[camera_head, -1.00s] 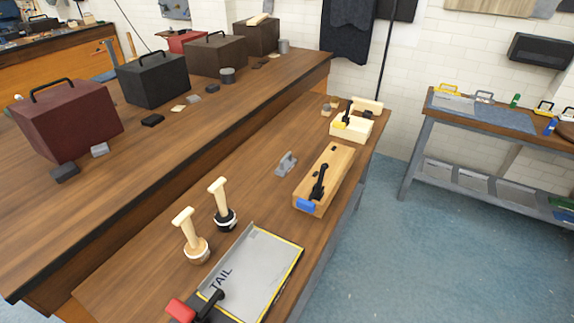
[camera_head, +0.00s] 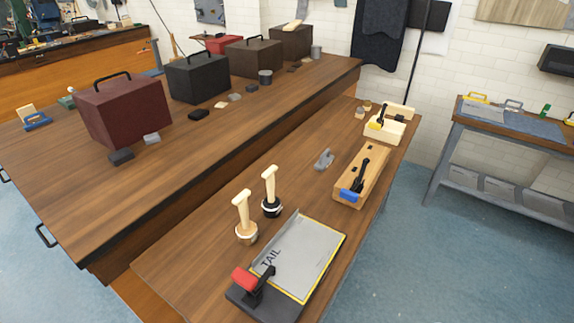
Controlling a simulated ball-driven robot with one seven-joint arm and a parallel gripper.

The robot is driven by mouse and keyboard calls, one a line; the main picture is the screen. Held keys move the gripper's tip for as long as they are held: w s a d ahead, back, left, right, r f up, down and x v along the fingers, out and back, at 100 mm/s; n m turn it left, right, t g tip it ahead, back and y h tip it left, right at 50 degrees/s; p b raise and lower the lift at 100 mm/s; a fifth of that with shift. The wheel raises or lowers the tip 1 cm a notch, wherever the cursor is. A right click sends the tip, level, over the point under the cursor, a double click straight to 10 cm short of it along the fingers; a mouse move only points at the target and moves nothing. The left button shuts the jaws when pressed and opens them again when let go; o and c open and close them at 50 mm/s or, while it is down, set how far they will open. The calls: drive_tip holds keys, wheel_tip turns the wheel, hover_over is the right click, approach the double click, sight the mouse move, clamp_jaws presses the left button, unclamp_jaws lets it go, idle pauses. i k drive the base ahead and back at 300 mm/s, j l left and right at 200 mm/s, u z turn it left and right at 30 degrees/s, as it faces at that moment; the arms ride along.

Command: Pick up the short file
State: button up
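I cannot pick out a short file for certain. On the lower bench (camera_head: 215,262), two upright tools with pale wooden handles stand side by side, a nearer one (camera_head: 244,215) and a farther one (camera_head: 270,190). A grey plate marked "TAIL" (camera_head: 305,255) with a yellow edge lies in front, beside a black clamp with a red handle (camera_head: 252,285). A small grey tool (camera_head: 323,159) lies farther back. A wooden block (camera_head: 371,172) carries a black-handled tool with a blue part (camera_head: 350,194). My gripper is not in view.
A higher bench (camera_head: 60,190) on the left carries a maroon box (camera_head: 125,110), a black box (camera_head: 198,78) and brown boxes. A pale wooden box (camera_head: 392,130) stands at the lower bench's far end. A grey-framed bench (camera_head: 490,137) stands right. Blue floor (camera_head: 420,260) is clear between.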

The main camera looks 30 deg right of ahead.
sight(325, 159)
drive_tip(key=i+l+u, duration=0.15)
drive_tip(key=l+u, duration=0.25)
drive_tip(key=l, duration=0.3)
drive_tip(key=l+u, duration=0.4)
drive_tip(key=l, duration=0.35)
